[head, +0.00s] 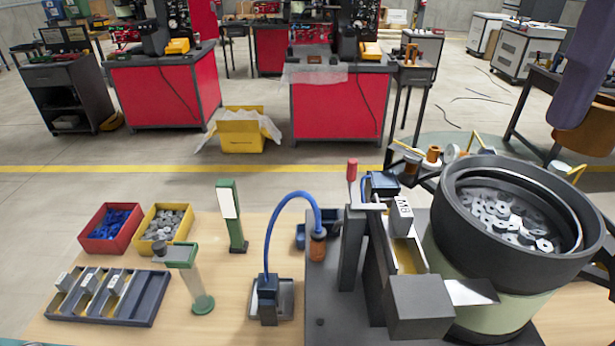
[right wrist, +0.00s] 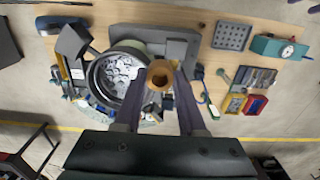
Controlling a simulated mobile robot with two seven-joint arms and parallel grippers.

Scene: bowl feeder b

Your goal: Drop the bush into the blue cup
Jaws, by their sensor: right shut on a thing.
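The bush is a brown ring (right wrist: 160,88) with an open centre, held between the dark purple fingers of my right gripper (right wrist: 161,72) in the right wrist view. In the head view its brown side (head: 588,137) shows at the right edge, below a purple finger of my right gripper (head: 582,122), in the air beyond the bowl. I cannot pick out a blue cup for certain. A small blue open-topped container (head: 304,236) stands behind the blue hose, partly hidden by it. My left gripper is not in view.
A large dark bowl feeder (head: 452,222) full of grey washers stands at the right. A metal chute and posts stand left of it. A red bin (head: 84,240), a yellow bin (head: 146,250) and a grey slotted tray (head: 148,300) lie at left. Small brown parts (head: 433,153) sit behind the bowl.

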